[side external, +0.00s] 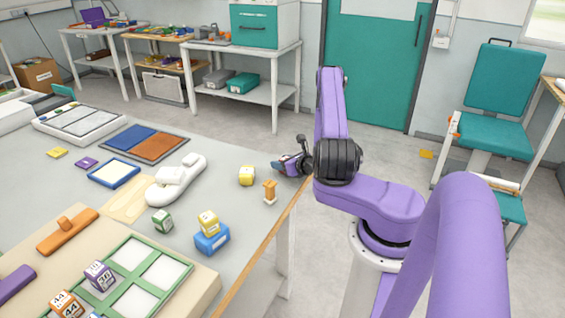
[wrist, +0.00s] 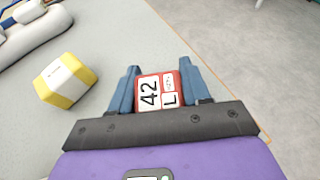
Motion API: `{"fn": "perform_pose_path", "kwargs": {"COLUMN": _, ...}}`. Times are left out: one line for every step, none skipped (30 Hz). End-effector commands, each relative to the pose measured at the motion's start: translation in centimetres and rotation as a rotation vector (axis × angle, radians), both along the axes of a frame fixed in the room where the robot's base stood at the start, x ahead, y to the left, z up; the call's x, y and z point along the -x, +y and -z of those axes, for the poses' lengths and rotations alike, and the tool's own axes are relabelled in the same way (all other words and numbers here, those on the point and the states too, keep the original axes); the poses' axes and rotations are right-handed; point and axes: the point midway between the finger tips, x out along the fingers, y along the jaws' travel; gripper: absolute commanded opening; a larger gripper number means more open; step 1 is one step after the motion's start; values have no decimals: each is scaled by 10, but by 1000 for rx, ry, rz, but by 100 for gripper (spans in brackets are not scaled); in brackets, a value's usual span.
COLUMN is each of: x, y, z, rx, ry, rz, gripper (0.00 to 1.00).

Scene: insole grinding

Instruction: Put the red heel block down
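The red heel block (wrist: 163,93) shows in the wrist view with a white label reading 42 and L. It sits between the two blue fingers of my gripper (wrist: 163,84), which touch its sides. In the side view my gripper (side external: 284,164) is at the table's right edge, just beyond the yellow block, and the red block is mostly hidden there. I cannot tell whether the block touches the table.
A yellow and white block (wrist: 66,80) lies left of my gripper; it also shows in the side view (side external: 246,176). Green (side external: 163,221) and blue (side external: 212,239) blocks and a green-framed tray (side external: 187,268) are nearer.

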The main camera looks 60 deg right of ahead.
Motion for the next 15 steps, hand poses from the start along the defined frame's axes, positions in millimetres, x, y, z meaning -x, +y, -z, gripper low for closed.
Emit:
{"fn": "perform_pose_path", "kwargs": {"x": 0, "y": 0, "z": 0, "rx": 0, "ry": 0, "rz": 0, "gripper": 60}}
{"fn": "perform_pose_path", "kwargs": {"x": 0, "y": 0, "z": 0, "rx": 0, "ry": 0, "rz": 0, "gripper": 69}}
{"fn": "perform_pose_path", "kwargs": {"x": 0, "y": 0, "z": 0, "rx": 0, "ry": 0, "rz": 0, "gripper": 72}}
{"fn": "perform_pose_path", "kwargs": {"x": 0, "y": 0, "z": 0, "rx": 0, "ry": 0, "rz": 0, "gripper": 72}}
{"fn": "perform_pose_path", "kwargs": {"x": 0, "y": 0, "z": 0, "rx": 0, "ry": 0, "rz": 0, "gripper": 72}}
{"fn": "perform_pose_path", "kwargs": {"x": 0, "y": 0, "z": 0, "rx": 0, "ry": 0, "rz": 0, "gripper": 72}}
{"fn": "perform_pose_path", "kwargs": {"x": 0, "y": 0, "z": 0, "rx": 0, "ry": 0, "rz": 0, "gripper": 72}}
{"fn": "perform_pose_path", "kwargs": {"x": 0, "y": 0, "z": 0, "rx": 0, "ry": 0, "rz": 0, "gripper": 72}}
{"fn": "perform_pose_path", "kwargs": {"x": 0, "y": 0, "z": 0, "rx": 0, "ry": 0, "rz": 0, "gripper": 72}}
{"fn": "perform_pose_path", "kwargs": {"x": 0, "y": 0, "z": 0, "rx": 0, "ry": 0, "rz": 0, "gripper": 72}}
{"fn": "perform_pose_path", "kwargs": {"x": 0, "y": 0, "z": -1, "rx": 0, "ry": 0, "rz": 0, "gripper": 72}}
{"fn": "perform_pose_path", "kwargs": {"x": 0, "y": 0, "z": -1, "rx": 0, "ry": 0, "rz": 0, "gripper": 72}}
{"fn": "perform_pose_path", "kwargs": {"x": 0, "y": 0, "z": -3, "rx": 1, "ry": -1, "rz": 0, "gripper": 72}}
{"fn": "perform_pose_path", "kwargs": {"x": 0, "y": 0, "z": -4, "rx": 1, "ry": -1, "rz": 1, "gripper": 72}}
{"fn": "perform_pose_path", "kwargs": {"x": 4, "y": 1, "z": -4, "rx": -1, "ry": 1, "rz": 3, "gripper": 72}}
